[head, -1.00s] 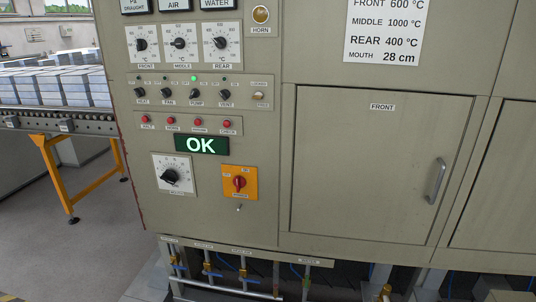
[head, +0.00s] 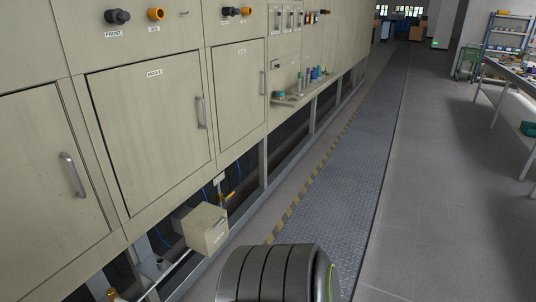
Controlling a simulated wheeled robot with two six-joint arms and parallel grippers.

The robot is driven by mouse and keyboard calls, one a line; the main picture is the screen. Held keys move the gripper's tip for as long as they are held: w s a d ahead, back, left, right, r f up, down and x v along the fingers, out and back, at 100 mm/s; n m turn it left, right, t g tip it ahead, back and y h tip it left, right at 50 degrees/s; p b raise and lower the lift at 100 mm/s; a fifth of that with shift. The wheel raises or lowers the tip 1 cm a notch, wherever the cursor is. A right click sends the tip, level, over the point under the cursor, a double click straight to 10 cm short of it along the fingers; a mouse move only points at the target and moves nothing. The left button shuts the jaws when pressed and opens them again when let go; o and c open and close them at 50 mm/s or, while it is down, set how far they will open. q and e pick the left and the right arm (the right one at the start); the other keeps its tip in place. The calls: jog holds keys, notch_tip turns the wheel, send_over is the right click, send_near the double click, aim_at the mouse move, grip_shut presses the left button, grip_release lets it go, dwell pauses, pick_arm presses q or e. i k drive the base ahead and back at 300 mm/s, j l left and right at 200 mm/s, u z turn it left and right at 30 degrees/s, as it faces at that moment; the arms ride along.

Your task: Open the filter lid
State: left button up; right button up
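I cannot make out anything marked as a filter lid. A beige box (head: 203,230) sits low in front of the furnace's open underside, near pipes. It has a small label on its front that is too small to read, and it looks closed on top. I cannot tell whether it is the filter. Neither of my grippers is in view.
The furnace front has closed doors with handles, such as the middle door (head: 150,140). A small shelf (head: 300,92) with several small items juts out farther along. A metal-plate walkway (head: 335,185) with a striped edge runs clear alongside. A workbench (head: 515,75) stands at right.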

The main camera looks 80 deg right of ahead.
aim_at(203, 217)
jog(key=k+z, duration=0.1)
jog(key=z, duration=1.7)
